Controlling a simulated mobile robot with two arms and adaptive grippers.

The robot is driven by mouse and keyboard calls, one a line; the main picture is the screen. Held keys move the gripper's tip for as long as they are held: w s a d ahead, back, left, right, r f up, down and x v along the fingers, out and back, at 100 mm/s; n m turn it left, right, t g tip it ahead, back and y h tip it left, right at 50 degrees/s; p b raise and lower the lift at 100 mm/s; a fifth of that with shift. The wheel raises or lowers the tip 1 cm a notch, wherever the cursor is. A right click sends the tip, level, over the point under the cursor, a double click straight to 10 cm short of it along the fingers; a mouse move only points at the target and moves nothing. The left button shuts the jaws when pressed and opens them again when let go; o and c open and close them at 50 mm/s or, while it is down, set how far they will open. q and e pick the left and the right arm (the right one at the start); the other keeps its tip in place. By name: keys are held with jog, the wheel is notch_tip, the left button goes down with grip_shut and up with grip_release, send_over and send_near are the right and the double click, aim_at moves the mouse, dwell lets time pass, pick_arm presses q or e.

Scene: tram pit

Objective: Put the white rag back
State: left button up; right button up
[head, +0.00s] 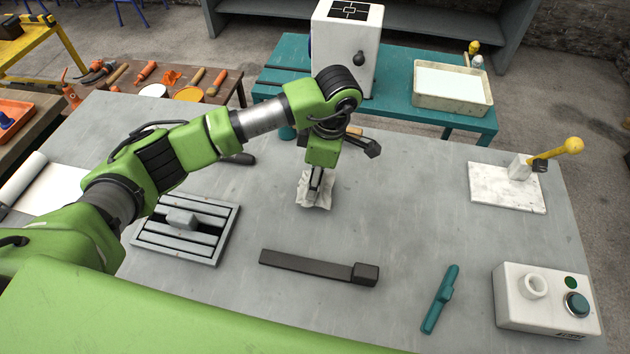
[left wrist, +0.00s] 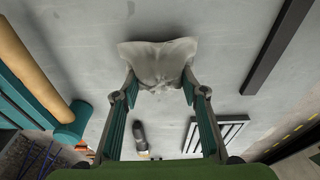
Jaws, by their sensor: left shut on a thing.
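The white rag (head: 314,191) is a crumpled pale cloth near the middle of the grey table (head: 400,215). My left gripper (head: 316,185) points down over the rag and is shut on it. In the left wrist view the rag (left wrist: 158,58) bunches between the two fingertips of my left gripper (left wrist: 159,84) and spreads out beyond them. I cannot tell whether the rag touches the table or hangs just above it. My right gripper is not in view.
A dark bar (head: 310,266) and a teal tool (head: 440,300) lie in front. A slatted grey tray (head: 215,245) is at left. A white button box (head: 515,310) and a lever on a marble plate (head: 500,195) stand at right. The table between is clear.

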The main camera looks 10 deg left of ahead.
pick_arm(q)
notch_tip(320, 180, down, 2)
jog(key=shift+f, duration=0.1)
jog(key=shift+f, duration=0.15)
jog(key=o, duration=1.2)
